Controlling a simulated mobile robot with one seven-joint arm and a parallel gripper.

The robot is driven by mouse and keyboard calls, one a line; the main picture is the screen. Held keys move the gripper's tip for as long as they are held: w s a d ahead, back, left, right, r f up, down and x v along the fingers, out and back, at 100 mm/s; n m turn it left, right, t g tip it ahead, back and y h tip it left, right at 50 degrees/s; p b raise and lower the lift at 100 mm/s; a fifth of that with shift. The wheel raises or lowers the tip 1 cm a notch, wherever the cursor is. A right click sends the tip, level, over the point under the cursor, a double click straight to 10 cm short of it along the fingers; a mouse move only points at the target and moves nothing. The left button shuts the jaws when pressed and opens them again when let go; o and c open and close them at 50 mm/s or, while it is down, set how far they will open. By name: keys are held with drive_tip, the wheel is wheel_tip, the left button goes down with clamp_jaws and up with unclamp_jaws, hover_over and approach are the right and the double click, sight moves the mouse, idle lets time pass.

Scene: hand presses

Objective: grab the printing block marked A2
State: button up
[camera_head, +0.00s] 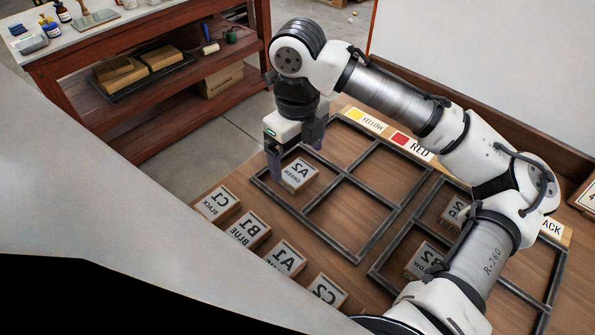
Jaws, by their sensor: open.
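The printing block marked A2 (299,174) lies in the upper-left compartment of the left metal frame (318,228), its letters showing reversed. My gripper (292,165) is open and points down at this block. One dark finger is at the block's left side and the other is behind it, near its upper right. I cannot tell whether either finger touches the block. The block's top face and front side show clearly; its far side is partly hidden by the gripper.
Blocks C1 (217,204), B1 (248,230), A1 (286,258) and C2 (327,292) stand in a row left of the frame. A second frame (380,272) holds blocks at the right, partly behind my arm. YELLOW (366,121) and RED (411,146) labels line the back edge.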

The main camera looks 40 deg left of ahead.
wheel_tip(320, 180, down, 5)
drive_tip(key=shift+w+a+r, duration=0.1)
drive_tip(key=shift+w+r, duration=0.05)
drive_tip(key=c, duration=1.1)
drive_tip(key=shift+r, duration=0.1)
